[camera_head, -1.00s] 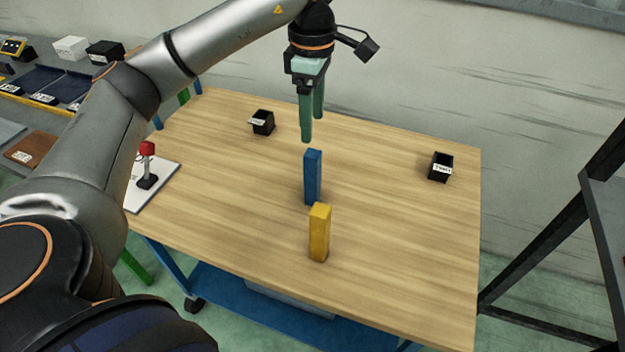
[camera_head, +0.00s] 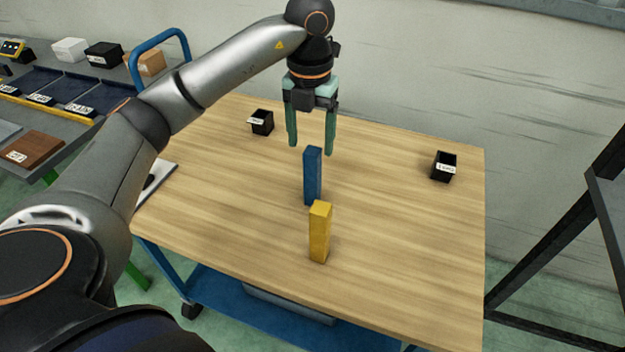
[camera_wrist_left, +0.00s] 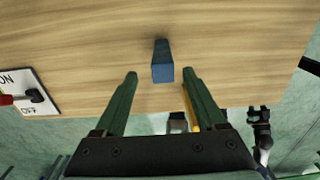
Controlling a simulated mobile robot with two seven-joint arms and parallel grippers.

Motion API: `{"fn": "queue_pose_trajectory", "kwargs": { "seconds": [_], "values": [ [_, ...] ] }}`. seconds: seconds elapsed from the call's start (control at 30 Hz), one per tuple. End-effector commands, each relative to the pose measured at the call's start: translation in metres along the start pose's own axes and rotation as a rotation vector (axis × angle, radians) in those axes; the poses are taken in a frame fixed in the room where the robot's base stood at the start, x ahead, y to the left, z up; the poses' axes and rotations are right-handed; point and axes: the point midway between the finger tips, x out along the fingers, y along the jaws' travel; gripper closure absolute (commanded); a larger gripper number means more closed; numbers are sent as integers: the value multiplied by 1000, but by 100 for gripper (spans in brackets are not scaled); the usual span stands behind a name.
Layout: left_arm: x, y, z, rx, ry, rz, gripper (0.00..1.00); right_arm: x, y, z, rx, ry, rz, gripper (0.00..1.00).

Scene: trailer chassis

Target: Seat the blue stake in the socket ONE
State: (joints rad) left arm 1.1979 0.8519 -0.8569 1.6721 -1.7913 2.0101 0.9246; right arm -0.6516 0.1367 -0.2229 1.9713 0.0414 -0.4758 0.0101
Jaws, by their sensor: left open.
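The blue stake (camera_head: 312,178) stands upright near the middle of the wooden table. My left gripper (camera_head: 311,149) is open and empty, pointing down just above and behind the stake's top, with a finger to each side in the picture. In the left wrist view the blue stake (camera_wrist_left: 162,62) shows between and just beyond the open fingertips (camera_wrist_left: 160,74). Two black sockets with white labels stand on the table, a left one (camera_head: 263,122) at the back and a right one (camera_head: 444,168). Their labels are too small to read surely. My right gripper is not in view.
A yellow stake (camera_head: 319,233) stands upright in front of the blue one; a finger partly hides it in the wrist view. A switch panel (camera_wrist_left: 27,92) lies at the table's edge. A wall stands behind the table. The tabletop between the stakes and the right socket is clear.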

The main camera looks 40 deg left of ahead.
Motion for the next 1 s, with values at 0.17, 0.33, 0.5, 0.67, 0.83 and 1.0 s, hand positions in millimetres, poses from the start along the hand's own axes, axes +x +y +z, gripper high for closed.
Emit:
{"fn": "queue_pose_trajectory", "kwargs": {
  "seconds": [0.17,0.33,0.5,0.67,0.83,1.0],
  "values": [
    [32,0,-1,3,3,1,28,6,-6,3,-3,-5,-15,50],
    [45,0,0,4,1,0,28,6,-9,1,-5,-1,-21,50],
    [64,-2,-2,5,3,1,28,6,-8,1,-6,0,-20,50],
    [88,-4,-2,4,3,0,28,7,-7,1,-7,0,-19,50],
    [98,-4,-1,4,0,0,28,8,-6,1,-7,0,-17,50],
    [97,-4,-1,4,-1,0,28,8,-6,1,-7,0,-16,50]
  ]
}}
